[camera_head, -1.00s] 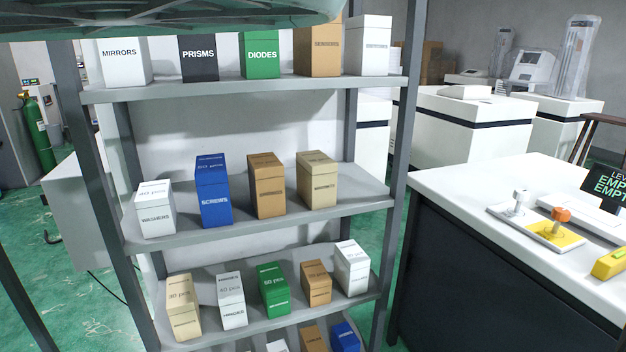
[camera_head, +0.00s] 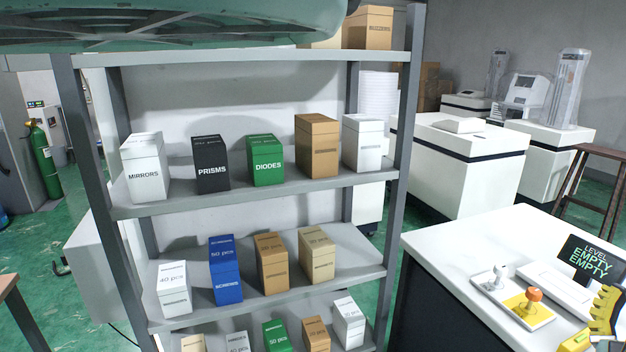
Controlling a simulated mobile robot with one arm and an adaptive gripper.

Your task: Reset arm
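My gripper may be the yellow toothed part (camera_head: 604,312) at the lower right edge, over the white counter. It is cut off by the frame, so I cannot tell whether it is a gripper, or whether it is open or holding anything. The rest of the arm is not clearly visible. A large pale green ribbed object (camera_head: 170,28) hangs across the top left, close to the camera, and hides part of the upper shelf.
A grey rack (camera_head: 300,188) holds labelled boxes, including PRISMS (camera_head: 211,165) and DIODES (camera_head: 266,161). A white counter (camera_head: 440,245) at right bears a tray with an orange knob (camera_head: 534,295) and a LEVEL EMPTY display (camera_head: 590,258). Green floor shows between rack and counter.

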